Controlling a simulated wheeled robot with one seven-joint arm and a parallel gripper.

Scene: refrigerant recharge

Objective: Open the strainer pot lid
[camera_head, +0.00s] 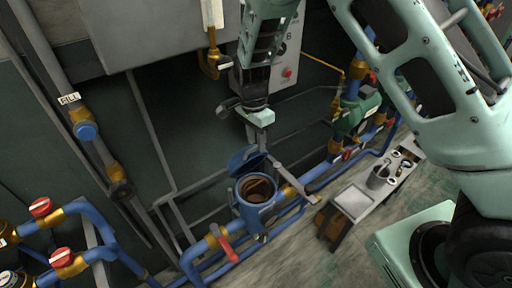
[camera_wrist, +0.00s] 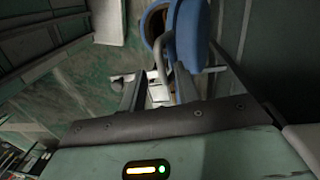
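The blue strainer pot (camera_head: 242,207) stands among the blue pipes in the middle of the head view, and its brown inside shows. Its blue lid (camera_head: 246,158) is raised and tilted up at the pot's back left side. In the wrist view the lid (camera_wrist: 190,50) is seen close to edge-on, with a grey curved handle (camera_wrist: 165,52) on its left face. My gripper (camera_head: 262,142) is just above the lid. In the wrist view my gripper (camera_wrist: 160,88) has its fingers apart, near the handle. I cannot tell whether a finger touches it.
A small table (camera_head: 355,200) with a metal pot (camera_head: 379,177) stands to the right. Blue pipes with red-handled valves (camera_head: 226,245) run around the strainer. A grey cabinet (camera_head: 150,30) hangs at the back. Floor is free in front of the table.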

